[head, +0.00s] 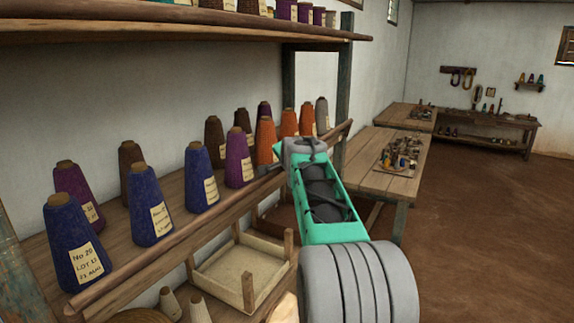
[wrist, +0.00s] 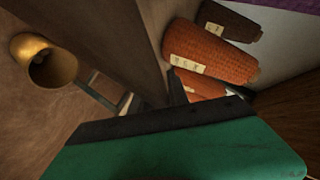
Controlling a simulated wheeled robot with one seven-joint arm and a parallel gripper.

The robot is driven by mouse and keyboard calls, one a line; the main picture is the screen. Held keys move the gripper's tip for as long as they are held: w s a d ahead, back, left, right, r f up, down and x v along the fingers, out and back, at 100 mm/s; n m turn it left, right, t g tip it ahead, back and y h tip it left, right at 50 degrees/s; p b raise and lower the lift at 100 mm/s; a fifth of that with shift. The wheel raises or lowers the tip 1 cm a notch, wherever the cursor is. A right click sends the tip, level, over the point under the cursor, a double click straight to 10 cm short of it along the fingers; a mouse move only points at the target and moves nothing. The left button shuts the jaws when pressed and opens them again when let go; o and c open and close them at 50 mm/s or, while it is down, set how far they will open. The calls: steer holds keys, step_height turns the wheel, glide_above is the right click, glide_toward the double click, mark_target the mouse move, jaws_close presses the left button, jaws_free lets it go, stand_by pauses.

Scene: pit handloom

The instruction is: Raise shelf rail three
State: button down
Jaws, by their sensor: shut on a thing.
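The shelf rail (head: 175,240) is a long brown wooden bar along the front edge of the shelf that carries the yarn cones. It slopes up to the right in the head view and passes behind my arm. My gripper (wrist: 205,103) is at the rail's far right part, shut on it. My own arm hides most of the contact in the head view. In the wrist view, broad brown wood fills the upper middle beside the jaws, and I cannot tell clearly which part is rail. Which number this rail bears is not readable.
Blue cones (head: 152,208), a purple cone (head: 239,160) and orange cones (head: 266,142) stand just behind the rail. An upper shelf (head: 180,30) overhangs them. A wooden tray (head: 243,272) is below. Workbenches (head: 375,173) stand at the right, with open floor (head: 480,220) in front.

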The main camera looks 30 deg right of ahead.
steer(key=shift+a+f, duration=0.1)
steer(key=shift+f, duration=0.6)
steer(key=c, duration=1.7)
jaws_free()
steer(key=o, duration=0.4)
steer(key=shift+r, duration=0.25)
steer(key=shift+s+a+r+b, duration=0.2)
steer(key=shift+s+a+r, duration=0.35)
steer(key=shift+r, duration=0.2)
steer(key=shift+s+a+r+b, duration=0.15)
steer(key=shift+s+a+r, duration=0.25)
steer(key=shift+s+r, duration=0.25)
steer(key=shift+s+a+r, duration=0.55)
steer(key=shift+s+r, duration=0.1)
steer(key=shift+r, duration=0.1)
steer(key=shift+s+a+r, duration=0.55)
steer(key=shift+s+r, duration=0.1)
steer(key=shift+r, duration=0.1)
steer(key=shift+s+a+r, duration=0.1)
steer(key=shift+s, duration=0.05)
steer(key=shift+b, duration=0.4)
